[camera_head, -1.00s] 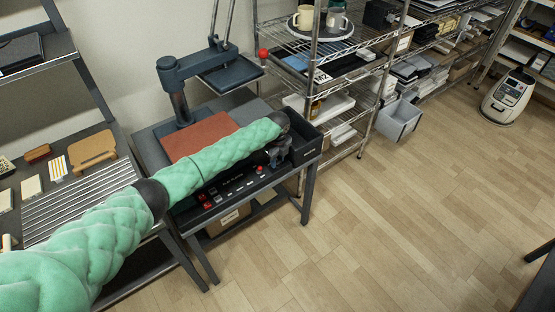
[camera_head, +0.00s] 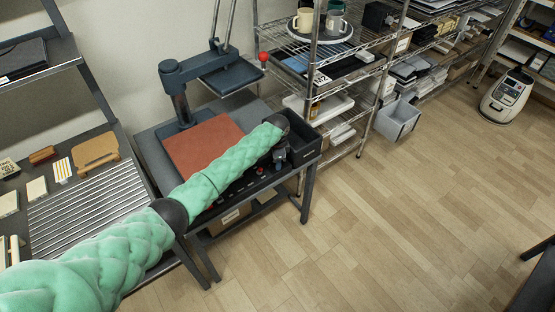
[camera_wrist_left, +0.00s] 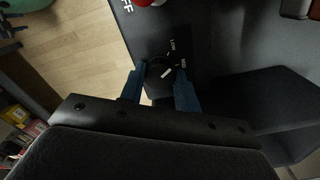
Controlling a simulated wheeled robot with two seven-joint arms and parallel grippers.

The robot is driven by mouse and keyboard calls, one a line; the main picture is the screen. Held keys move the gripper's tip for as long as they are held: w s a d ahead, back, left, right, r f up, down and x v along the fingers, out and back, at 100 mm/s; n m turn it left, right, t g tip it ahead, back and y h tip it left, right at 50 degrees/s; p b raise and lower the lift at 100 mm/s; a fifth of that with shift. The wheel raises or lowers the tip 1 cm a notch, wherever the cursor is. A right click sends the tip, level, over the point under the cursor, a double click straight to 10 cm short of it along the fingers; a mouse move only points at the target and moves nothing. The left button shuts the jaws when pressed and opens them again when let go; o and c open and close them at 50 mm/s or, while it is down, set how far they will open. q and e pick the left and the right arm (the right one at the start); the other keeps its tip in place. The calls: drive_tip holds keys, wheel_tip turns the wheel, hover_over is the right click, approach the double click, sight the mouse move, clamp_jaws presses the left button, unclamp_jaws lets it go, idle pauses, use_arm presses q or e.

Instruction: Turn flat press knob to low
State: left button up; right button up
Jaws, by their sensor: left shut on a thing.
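The flat press (camera_head: 177,90) stands on a dark table, with a red-brown pad (camera_head: 203,146) and a black control panel along its front. The round black knob (camera_wrist_left: 159,82) sits on the panel in the left wrist view. In the head view my left gripper (camera_head: 281,158) is at the panel's right end, where the knob is hidden. My right gripper is not in view.
A red ball-ended lever (camera_head: 263,57) sticks out above the press. A wire shelf (camera_head: 318,60) stands behind on the right. My left forearm covers part of the panel. The floor in front is clear.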

use_arm(q)
drive_tip(key=shift+r+n+p, duration=0.1)
drive_tip(key=shift+n+p, duration=0.4)
drive_tip(key=shift+n, duration=0.9)
drive_tip(key=shift+w+n, duration=0.1)
drive_tip(key=shift+n, duration=0.2)
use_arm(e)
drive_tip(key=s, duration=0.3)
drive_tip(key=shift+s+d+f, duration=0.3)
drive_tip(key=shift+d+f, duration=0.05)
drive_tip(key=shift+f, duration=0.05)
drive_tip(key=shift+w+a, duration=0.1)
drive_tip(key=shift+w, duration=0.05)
use_arm(q)
drive_tip(key=o, duration=1)
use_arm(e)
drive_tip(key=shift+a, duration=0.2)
